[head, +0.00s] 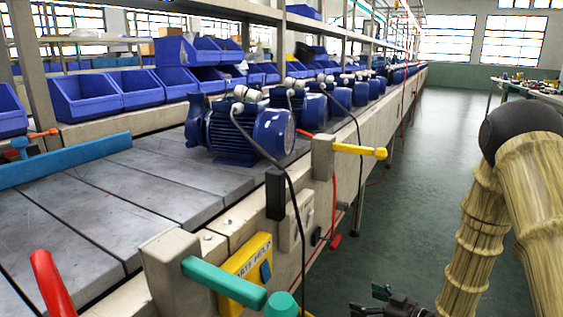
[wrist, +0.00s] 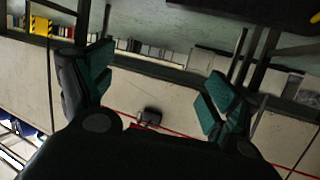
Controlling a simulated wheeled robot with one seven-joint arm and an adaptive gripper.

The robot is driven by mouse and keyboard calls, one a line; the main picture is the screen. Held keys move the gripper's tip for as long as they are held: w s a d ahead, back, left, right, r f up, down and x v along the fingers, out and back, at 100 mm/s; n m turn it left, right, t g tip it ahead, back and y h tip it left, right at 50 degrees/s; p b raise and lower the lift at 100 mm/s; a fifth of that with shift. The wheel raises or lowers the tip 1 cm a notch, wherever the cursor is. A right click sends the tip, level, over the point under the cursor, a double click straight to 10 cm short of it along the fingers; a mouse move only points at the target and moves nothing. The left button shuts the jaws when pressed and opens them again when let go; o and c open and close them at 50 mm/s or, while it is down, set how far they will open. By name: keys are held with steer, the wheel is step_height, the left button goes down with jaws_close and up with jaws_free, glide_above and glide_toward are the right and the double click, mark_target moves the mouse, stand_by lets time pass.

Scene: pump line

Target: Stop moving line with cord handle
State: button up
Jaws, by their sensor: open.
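A red cord with a red handle (head: 335,241) at its lower end hangs against the side of the line, under a yellow lever (head: 360,151). A thin red cord (wrist: 180,128) runs along a pale panel in the wrist view, past a small dark block (wrist: 149,117); I cannot tell whether it joins the handle. The conveyor line (head: 120,200) carries blue pumps (head: 240,132). My gripper (head: 385,300) shows at the bottom of the head view, in the aisle right of the handle and lower in the picture. In the wrist view its teal-padded fingers (wrist: 155,90) are wide apart and empty.
A teal lever (head: 224,284), a yellow help sign (head: 245,268) and a red lever (head: 52,285) stand at the near end. A black cable (head: 290,190) hangs down the line's side. Blue bins (head: 86,97) line the back. The green aisle floor (head: 430,130) is open.

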steer(key=s+a+f+m+g+h+p, duration=0.2)
steer(key=s+f+m+g+h, duration=0.4)
steer(key=s+f, duration=1.1)
steer(key=s+f+m+g+h+p, duration=0.25)
steer(key=s+g+h, duration=0.2)
steer(key=s, duration=1.95)
step_height(320, 180, up, 37)
steer(key=p, duration=3.7)
steer(key=shift+w+a+y+p, duration=0.2)
steer(key=shift+a+y+p, duration=0.05)
steer(key=shift+y+p, duration=0.1)
steer(key=shift+r, duration=0.1)
steer(key=shift+c, duration=0.3)
